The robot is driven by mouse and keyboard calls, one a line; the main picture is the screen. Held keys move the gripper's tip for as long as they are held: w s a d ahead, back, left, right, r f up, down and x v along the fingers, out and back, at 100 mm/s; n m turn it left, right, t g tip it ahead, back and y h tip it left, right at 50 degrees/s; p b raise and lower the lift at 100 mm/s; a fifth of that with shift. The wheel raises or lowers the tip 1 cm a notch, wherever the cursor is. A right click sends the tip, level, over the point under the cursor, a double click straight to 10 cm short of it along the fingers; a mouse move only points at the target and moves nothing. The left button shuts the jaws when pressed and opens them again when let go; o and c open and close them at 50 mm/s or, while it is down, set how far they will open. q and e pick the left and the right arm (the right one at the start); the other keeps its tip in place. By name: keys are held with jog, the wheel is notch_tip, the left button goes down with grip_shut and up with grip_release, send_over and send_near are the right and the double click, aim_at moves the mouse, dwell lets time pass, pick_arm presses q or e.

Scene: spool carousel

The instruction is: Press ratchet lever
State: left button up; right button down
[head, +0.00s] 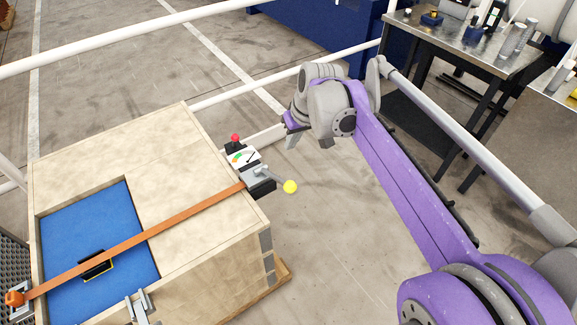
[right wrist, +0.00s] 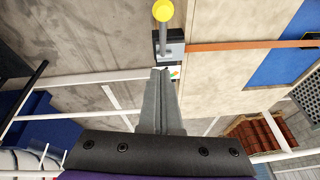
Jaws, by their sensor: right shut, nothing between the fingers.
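The ratchet (head: 259,185) is a grey and black block at the right edge of the wooden crate's top, at the end of an orange strap (head: 170,220). Its short grey lever sticks out to the right and ends in a yellow ball (head: 290,187); the ball also shows in the right wrist view (right wrist: 163,10). A gauge (head: 243,157) and a red knob (head: 235,138) sit behind it. My right gripper (head: 252,140) is shut and empty, its fingers pointing towards the gauge, apart from the yellow ball.
The wooden crate (head: 120,140) has a blue recessed panel (head: 75,220) with a black handle under the strap. White rails (head: 250,90) run behind it. A workbench (head: 470,50) with tools stands at the back right. The floor right of the crate is clear.

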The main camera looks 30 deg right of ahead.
jog(key=f, duration=0.7)
jog(key=w+a+f, duration=0.1)
jog(key=f, duration=0.3)
jog(key=shift+s+f, duration=0.25)
jog(key=shift+s, duration=0.3)
jog(key=s+f+t+b, duration=0.4)
jog(key=f+b, duration=0.2)
jog(key=f, duration=0.2)
jog(key=shift+s+f, duration=0.2)
jog(key=shift+s, duration=0.1)
